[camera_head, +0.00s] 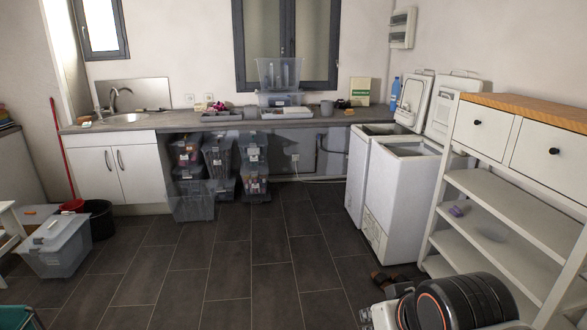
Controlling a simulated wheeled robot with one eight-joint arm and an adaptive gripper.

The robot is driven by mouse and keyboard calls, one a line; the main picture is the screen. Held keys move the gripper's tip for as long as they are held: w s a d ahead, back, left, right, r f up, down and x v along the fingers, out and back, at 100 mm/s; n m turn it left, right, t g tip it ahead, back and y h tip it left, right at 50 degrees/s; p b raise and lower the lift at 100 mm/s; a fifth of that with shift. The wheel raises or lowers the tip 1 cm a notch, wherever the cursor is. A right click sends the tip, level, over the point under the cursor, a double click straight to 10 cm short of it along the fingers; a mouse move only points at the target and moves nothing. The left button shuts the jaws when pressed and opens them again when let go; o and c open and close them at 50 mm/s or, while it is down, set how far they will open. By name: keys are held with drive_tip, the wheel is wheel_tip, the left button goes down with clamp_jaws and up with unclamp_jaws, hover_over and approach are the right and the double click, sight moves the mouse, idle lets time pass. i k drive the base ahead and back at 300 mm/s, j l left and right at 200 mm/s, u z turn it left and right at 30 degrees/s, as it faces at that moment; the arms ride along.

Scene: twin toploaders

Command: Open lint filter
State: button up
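Two white top-loading machines stand side by side at the right of the counter, both with lids raised. The nearer machine (400,200) shows its open top and a slotted panel (375,233) low on its left-facing side. This panel looks flush with the body; I cannot tell whether it is the lint filter cover. The farther machine (357,180) is partly hidden behind the nearer one. No part clearly recognisable as a lint filter shows. My arm's black links with an orange ring fill the bottom right. My gripper is not discernible.
A white shelf unit (496,205) with a wooden top stands right of the machines. Dark shoes (382,281) lie on the floor before them. Plastic crates (192,205) sit under the counter (230,122). The tiled floor (255,265) in the middle is clear.

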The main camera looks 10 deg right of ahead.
sight(443, 108)
drive_tip(key=i, duration=2.05)
drive_tip(key=i+z, duration=0.2)
drive_tip(key=i, duration=0.25)
drive_tip(key=i+z, duration=0.2)
drive_tip(key=i, duration=0.25)
drive_tip(key=i+j+z, duration=0.2)
drive_tip(key=i, duration=0.25)
drive_tip(key=i+j+z, duration=0.2)
drive_tip(key=i, duration=0.25)
